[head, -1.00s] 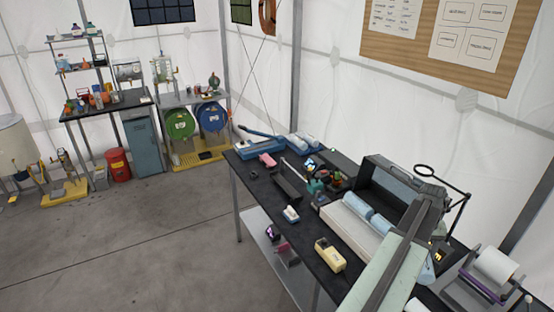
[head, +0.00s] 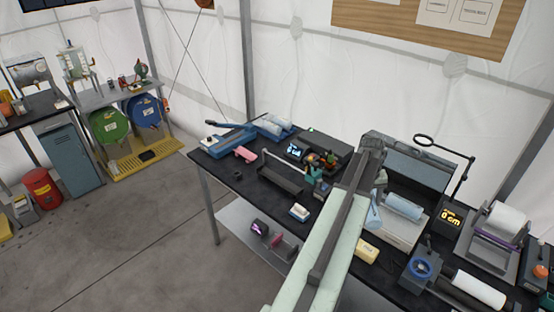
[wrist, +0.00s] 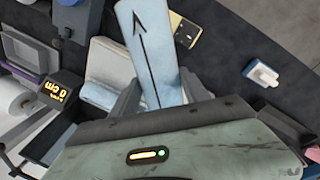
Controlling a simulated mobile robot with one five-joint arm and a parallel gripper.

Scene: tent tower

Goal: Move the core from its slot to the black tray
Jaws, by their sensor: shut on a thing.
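The core (wrist: 148,45) is a light blue cylinder with a black arrow along it. In the wrist view my gripper (wrist: 158,88) is shut on it, with the fingers on either side of its lower part. In the head view the held core (head: 373,214) shows as a small tilted piece beside my arm, which hides the gripper. A second light blue core (head: 403,207) lies in a pale cradle (head: 398,234), also seen in the wrist view (wrist: 108,62). The long black tray (head: 280,178) is on the table left of my arm and looks empty.
A cream block (head: 366,249) and a small white-and-blue item (head: 299,211) sit near the table's front. A display (head: 450,215) reading 0 cm and a lamp (head: 450,150) stand right of the cradle. Small items crowd the area behind the tray.

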